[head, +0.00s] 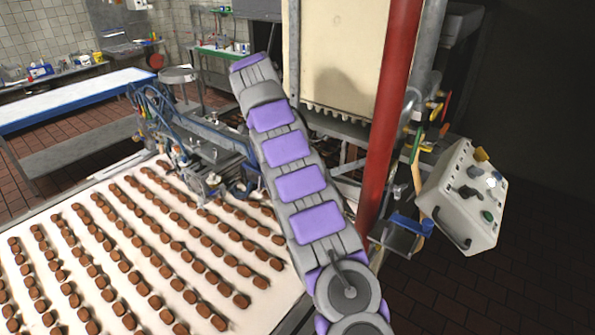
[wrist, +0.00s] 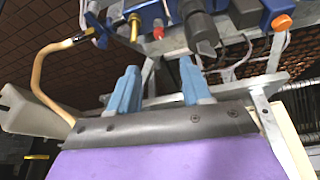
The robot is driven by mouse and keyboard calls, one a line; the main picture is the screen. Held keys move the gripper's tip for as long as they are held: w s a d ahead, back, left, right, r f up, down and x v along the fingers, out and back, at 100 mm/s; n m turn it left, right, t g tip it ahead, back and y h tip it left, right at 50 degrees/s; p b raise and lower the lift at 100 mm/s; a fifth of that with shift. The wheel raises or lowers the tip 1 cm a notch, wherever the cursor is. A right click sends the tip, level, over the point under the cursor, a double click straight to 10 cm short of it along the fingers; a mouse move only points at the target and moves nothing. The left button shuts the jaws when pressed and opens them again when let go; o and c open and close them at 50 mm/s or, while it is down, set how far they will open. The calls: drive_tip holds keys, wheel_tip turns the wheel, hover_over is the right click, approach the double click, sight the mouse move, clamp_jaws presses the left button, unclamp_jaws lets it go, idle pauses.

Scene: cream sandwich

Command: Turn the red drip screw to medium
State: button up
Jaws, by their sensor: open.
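My gripper (wrist: 158,68) shows in the wrist view as two blue fingers, standing apart with nothing held between them. A small red part (wrist: 158,33), possibly the red drip screw, shows just beyond the gap between the fingertips, apart from them. An orange-red knob (wrist: 283,22) sits on a blue block at the upper right; I cannot tell its setting. In the head view my purple and grey arm reaches up and away over the machine, and its fingers cannot be made out. I cannot pick out the screw in the head view.
A white conveyor (head: 130,190) with rows of brown biscuits lies at the left. A red post (head: 385,120) stands right of my arm, with a control box (head: 468,195) beyond. In the wrist view, a black cylinder (wrist: 198,25) and a yellow hose (wrist: 38,80) are close by.

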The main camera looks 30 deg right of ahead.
drive_tip(key=p+x, duration=0.2)
drive_tip(key=x, duration=1.2)
drive_tip(key=shift+d+f, duration=0.1)
drive_tip(key=shift+f, duration=0.05)
drive_tip(key=shift+c, duration=0.3)
clamp_jaws()
